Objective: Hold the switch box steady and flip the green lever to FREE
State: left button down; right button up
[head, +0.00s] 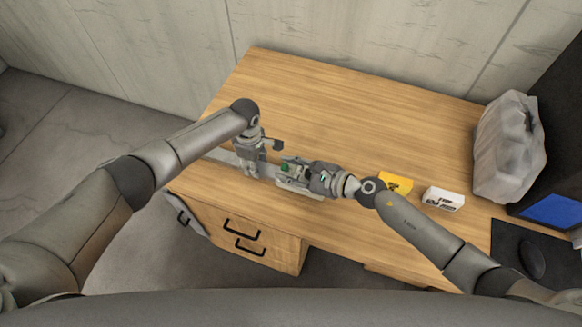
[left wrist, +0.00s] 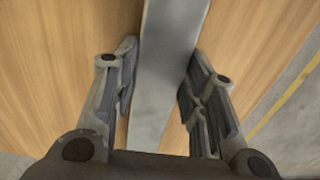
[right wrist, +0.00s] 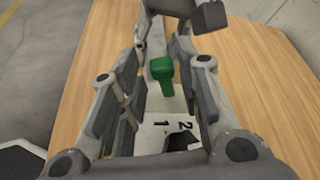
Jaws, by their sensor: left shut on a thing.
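The switch box (head: 292,182) lies near the front edge of the wooden desk, with a green lever (head: 285,168) on top. The lever (right wrist: 161,72) stands up from a pale plate (right wrist: 160,136) printed with dark "1" and "2"; no FREE mark is readable. My left gripper (head: 250,168) is at the left of the box, shut on a long grey metal bar (left wrist: 165,70); I cannot tell whether this bar is part of the box. My right gripper (head: 308,178) is over the box from the right. Its fingers (right wrist: 160,85) are apart, with the green lever showing between them.
A yellow box (head: 397,182) and a white box (head: 444,199) lie on the desk (head: 340,110) to the right. A filled plastic bag (head: 507,150) and a dark mat with a mouse (head: 531,257) are farther right. The back of the desk is clear.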

jog(key=shift+o, duration=0.2)
jog(key=v, duration=1.2)
jog(key=shift+r, duration=0.1)
pick_arm(q)
jog(key=c, duration=0.8)
grip_release()
